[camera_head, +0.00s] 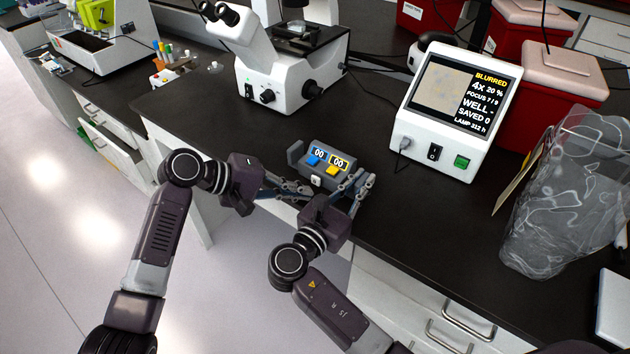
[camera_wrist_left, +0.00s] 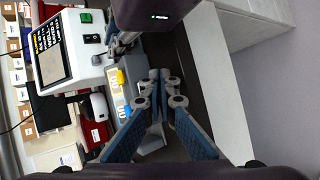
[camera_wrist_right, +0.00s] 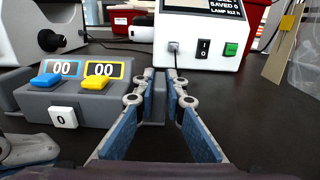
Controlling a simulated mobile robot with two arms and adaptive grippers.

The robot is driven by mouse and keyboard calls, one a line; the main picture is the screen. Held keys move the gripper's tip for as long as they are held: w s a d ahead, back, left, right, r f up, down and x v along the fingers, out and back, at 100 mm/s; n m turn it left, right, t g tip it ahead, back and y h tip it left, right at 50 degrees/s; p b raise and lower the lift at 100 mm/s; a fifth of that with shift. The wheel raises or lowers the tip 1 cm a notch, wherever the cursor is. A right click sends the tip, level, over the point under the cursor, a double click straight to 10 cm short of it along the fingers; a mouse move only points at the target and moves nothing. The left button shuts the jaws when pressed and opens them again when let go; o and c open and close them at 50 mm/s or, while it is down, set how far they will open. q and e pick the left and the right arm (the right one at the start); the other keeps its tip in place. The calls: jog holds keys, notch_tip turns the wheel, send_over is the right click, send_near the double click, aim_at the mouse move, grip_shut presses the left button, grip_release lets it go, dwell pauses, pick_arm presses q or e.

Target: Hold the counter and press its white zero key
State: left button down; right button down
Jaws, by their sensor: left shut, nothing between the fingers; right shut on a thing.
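The counter (camera_head: 343,160) is a grey box on the black bench with a blue key (camera_head: 314,161), a yellow key (camera_head: 332,171) and a white zero key (camera_wrist_right: 63,117) on its front. Both displays read 00. My right gripper (camera_head: 358,182) is shut on the grey part at the counter's right end; its fingers (camera_wrist_right: 160,95) hide much of that part. My left gripper (camera_head: 304,190) is shut and empty, in front of the counter at its left, low near the white key. It seems apart from the key. In the left wrist view the counter (camera_wrist_left: 126,88) is beside the closed fingertips (camera_wrist_left: 160,85).
A microscope (camera_head: 280,75) stands behind the counter. A white screen unit (camera_head: 455,110) is to the right, with a clear bag (camera_head: 565,190) farther right. Red bins (camera_head: 550,85) are behind. The bench's front edge is close below the grippers.

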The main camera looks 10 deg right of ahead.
pick_arm(q)
jog(key=shift+s+a, duration=1.45)
jog(key=shift+a, duration=0.15)
pick_arm(e)
jog(key=c, duration=1.9)
grip_release()
jog(key=v, duration=0.7)
jog(key=shift+s+a, duration=0.15)
jog(key=shift+a, duration=0.1)
